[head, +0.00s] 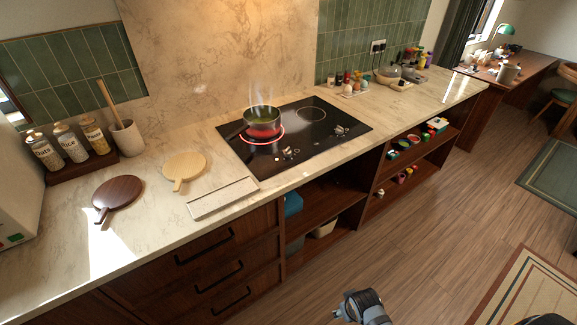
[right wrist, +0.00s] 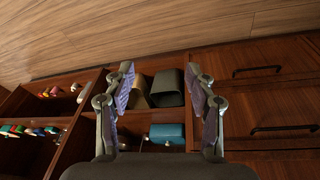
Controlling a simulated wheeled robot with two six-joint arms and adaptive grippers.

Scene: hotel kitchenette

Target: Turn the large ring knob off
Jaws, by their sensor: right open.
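The black cooktop (head: 318,139) is set in the marble counter. Its large left ring (head: 279,139) glows red under a dark steaming pot (head: 261,118) with green contents. Small knobs show on the cooktop in two groups, one at the front (head: 290,153) and one at the right (head: 341,130). They are too small to tell which serves the large ring or how they are turned. In the right wrist view my right gripper (right wrist: 163,88) is open and empty, facing the cabinet front below the counter. A grey part of my arm shows at the bottom of the head view. My left gripper is not visible.
Boards, a pale tray (head: 222,197) and jars (head: 68,143) stand left of the cooktop. Under the counter are drawers (head: 218,276) and open shelves, with a teal box (right wrist: 167,134) and bins (right wrist: 169,88).

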